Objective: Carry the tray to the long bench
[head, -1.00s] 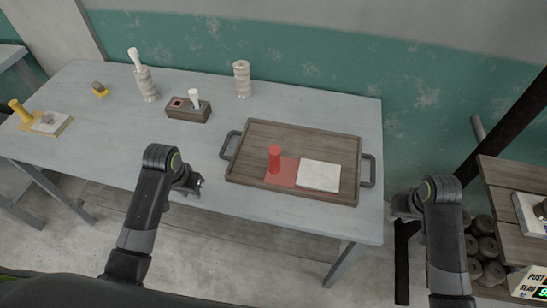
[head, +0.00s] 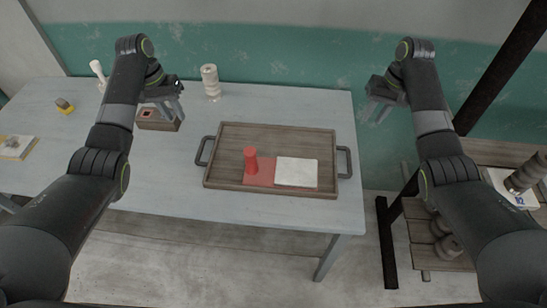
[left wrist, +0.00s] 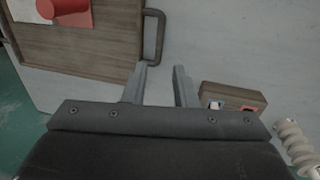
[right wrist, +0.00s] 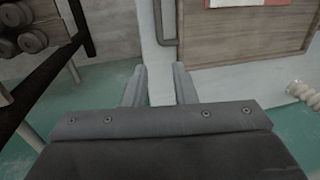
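The brown wooden tray (head: 230,140) lies flat on the grey table, with a dark loop handle at each short end. On it are a red cylinder (head: 250,160) on a red square (head: 262,176) and a white square (head: 296,172). My left gripper (head: 176,116) is open and empty, raised at the tray's upper left; the left wrist view shows its fingers (left wrist: 160,72) apart near the left handle (left wrist: 153,38). My right gripper (head: 374,112) is open and empty, raised beyond the tray's right end; its fingers (right wrist: 160,72) are near the right handle (right wrist: 167,25).
A wooden rack (head: 430,240) with dark posts stands at the right. The table front is clear.

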